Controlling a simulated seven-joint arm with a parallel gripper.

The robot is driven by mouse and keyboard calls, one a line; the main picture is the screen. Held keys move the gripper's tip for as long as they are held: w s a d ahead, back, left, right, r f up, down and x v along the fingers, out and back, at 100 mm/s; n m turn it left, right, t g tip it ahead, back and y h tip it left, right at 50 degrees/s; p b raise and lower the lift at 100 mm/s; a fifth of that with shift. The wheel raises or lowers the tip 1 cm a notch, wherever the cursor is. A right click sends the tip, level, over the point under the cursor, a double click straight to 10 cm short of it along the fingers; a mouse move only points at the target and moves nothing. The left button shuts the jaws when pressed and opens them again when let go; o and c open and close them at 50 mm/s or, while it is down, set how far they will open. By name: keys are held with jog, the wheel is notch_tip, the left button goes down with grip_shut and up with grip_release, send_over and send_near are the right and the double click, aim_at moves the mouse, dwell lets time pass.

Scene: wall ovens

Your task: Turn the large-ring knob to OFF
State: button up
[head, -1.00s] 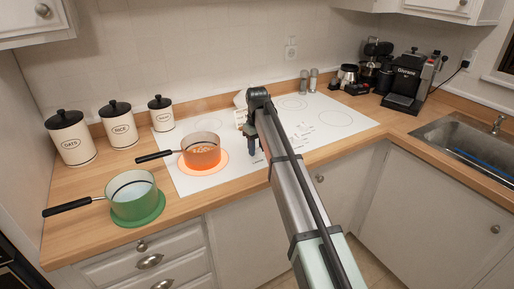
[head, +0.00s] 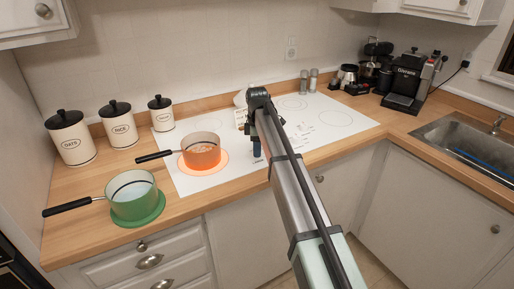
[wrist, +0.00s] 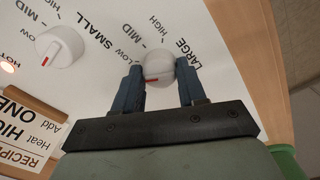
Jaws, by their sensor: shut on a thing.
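The large-ring knob (wrist: 158,66) is white and round with a short red mark on its lower side in the wrist view. It sits beside the printed word LARGE. My gripper (wrist: 159,74) is shut on this knob, with one blue finger on each side. A second white knob (wrist: 60,47) with a red mark stands to the left, beside the word SMALL. In the head view my gripper (head: 256,146) is low at the front of the white cooktop (head: 352,118), and my arm hides the knob.
An orange pot (head: 201,151) stands on a glowing ring at the cooktop's left. A green pot (head: 132,202) stands on a green mat on the wooden counter. A recipe card (wrist: 25,128) lies near the knobs. Lidded canisters (head: 72,142) stand at the back left.

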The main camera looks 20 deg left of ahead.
jog(key=n, duration=0.5)
jog(key=shift+n, duration=0.3)
dwell(0.4)
jog(key=o, duration=1.1)
jog(key=shift+c, duration=0.2)
notch_tip(320, 180, up, 14)
jog(key=shift+f, duration=0.1)
